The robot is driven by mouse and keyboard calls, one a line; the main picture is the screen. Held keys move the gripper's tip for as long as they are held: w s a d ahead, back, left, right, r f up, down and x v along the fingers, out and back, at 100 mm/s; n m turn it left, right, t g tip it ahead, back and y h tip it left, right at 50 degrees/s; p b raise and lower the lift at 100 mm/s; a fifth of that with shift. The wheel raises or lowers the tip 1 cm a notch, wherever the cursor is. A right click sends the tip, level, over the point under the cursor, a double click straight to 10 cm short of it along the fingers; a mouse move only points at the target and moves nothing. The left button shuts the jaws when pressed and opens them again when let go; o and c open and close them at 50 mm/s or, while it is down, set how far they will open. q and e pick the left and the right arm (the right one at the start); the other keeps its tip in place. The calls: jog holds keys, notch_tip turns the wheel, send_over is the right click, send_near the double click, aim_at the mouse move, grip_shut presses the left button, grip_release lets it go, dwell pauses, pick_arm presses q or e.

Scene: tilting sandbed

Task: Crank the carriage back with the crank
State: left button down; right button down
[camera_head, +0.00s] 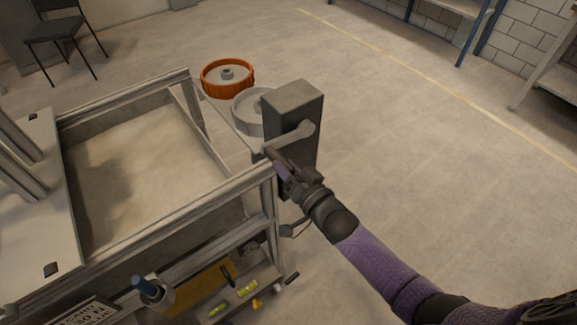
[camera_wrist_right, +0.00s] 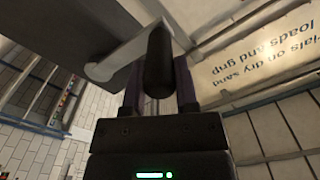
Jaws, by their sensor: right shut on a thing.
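The crank (camera_head: 295,136) is a light grey arm on the side of a dark upright box (camera_head: 294,98) at the sandbed's right corner. It slants down and left from its hub. My right gripper (camera_head: 274,160) is at the crank's outer end. In the right wrist view, my right gripper (camera_wrist_right: 159,75) is shut on the crank's dark handle (camera_wrist_right: 158,62), and the grey crank arm (camera_wrist_right: 122,55) runs from it to the left. A pale plate with grey posts (camera_head: 28,205) spans the left of the sandbed; it may be the carriage. My left gripper is out of view.
The sandbed frame (camera_head: 130,95) holds pale, smooth sand. An orange wheel (camera_head: 227,78) and a grey wheel (camera_head: 247,108) stand behind the dark box. The floor at right is clear.

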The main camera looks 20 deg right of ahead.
jog(key=r+m+p, duration=0.2)
jog(key=d+r+m, duration=0.1)
jog(key=r, duration=0.1)
jog(key=shift+w+m+p, duration=0.25)
jog(key=shift+m+p, duration=0.05)
jog(key=shift+p, duration=0.1)
jog(key=d+r+m, duration=0.1)
jog(key=r+m+p, duration=0.1)
jog(key=m, duration=0.1)
jog(key=shift+w+d+r, duration=0.3)
jog(key=shift+d, duration=0.1)
jog(key=shift+m, duration=0.3)
jog(key=shift+c, duration=1.8)
grip_release()
